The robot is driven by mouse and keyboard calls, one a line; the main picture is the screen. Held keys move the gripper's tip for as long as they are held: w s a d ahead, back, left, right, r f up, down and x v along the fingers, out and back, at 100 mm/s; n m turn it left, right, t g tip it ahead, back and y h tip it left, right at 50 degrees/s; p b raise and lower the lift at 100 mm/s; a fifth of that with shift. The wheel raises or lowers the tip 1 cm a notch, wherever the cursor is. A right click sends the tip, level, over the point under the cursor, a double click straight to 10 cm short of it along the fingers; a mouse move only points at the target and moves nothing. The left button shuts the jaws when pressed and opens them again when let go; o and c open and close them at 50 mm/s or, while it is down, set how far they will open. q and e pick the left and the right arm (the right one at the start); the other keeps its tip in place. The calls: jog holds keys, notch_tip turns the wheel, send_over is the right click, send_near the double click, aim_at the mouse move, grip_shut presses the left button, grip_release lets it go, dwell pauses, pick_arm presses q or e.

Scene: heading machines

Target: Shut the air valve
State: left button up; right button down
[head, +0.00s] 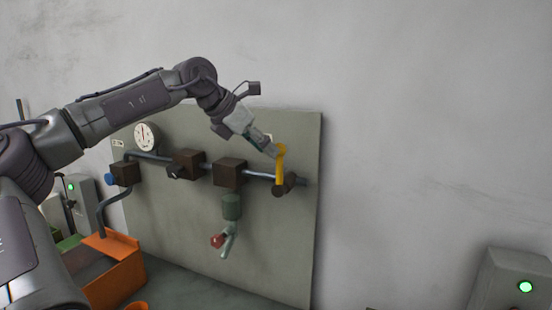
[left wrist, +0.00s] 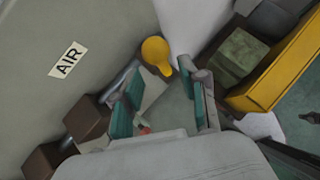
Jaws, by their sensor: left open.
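The air valve has a yellow lever handle (head: 280,166) that stands roughly upright, across the horizontal pipe near the panel's right edge. Its dark valve body (head: 283,189) sits at the lever's lower end. My left gripper (head: 265,147) is open, with its fingertips close to the lever's upper end. In the left wrist view the rounded yellow lever end (left wrist: 156,50) shows just past the open fingers (left wrist: 163,82), and I cannot tell whether they touch it. An AIR label (left wrist: 68,59) is on the panel beside it. My right gripper is not in view.
The grey-green panel (head: 300,240) carries a gauge (head: 146,136), dark brown blocks (head: 229,173) on the pipe and a red knob (head: 217,240) below. An orange bin (head: 118,275) stands at lower left. A grey box with a green light (head: 515,283) is at lower right. The wall right of the panel is clear.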

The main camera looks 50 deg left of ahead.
pick_arm(q)
jog(key=v, duration=0.5)
jog(key=shift+s+r, duration=0.2)
jog(key=shift+r, duration=0.1)
